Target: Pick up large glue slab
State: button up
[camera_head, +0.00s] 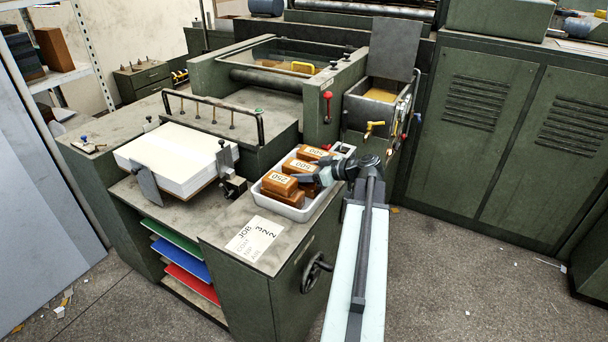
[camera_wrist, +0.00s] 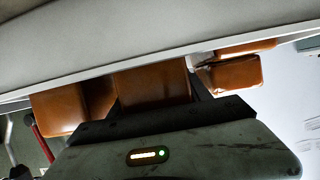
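Brown glue slabs with white number labels lie in a white tray (camera_head: 296,213) in the head view. The nearest slab (camera_head: 281,180) reads 250. Two larger-numbered slabs behind it read 500: the middle slab (camera_head: 299,165) and the far slab (camera_head: 312,152). My gripper (camera_head: 312,179) is at the right side of the slabs, low over the tray. In the wrist view my gripper (camera_wrist: 158,92) has its fingers well apart, one on each side of a brown slab (camera_wrist: 150,85). Whether they press on it cannot be told. Its label is not visible there.
A stack of white sheets (camera_head: 175,158) stands left of the tray. A paper card (camera_head: 255,237) lies in front of it. A crank wheel (camera_head: 317,272) juts from the cabinet front. The machine's glue trough (camera_head: 380,95) is behind.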

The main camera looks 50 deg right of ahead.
grip_shut()
notch_tip(320, 180, up, 10)
jog(key=p, duration=1)
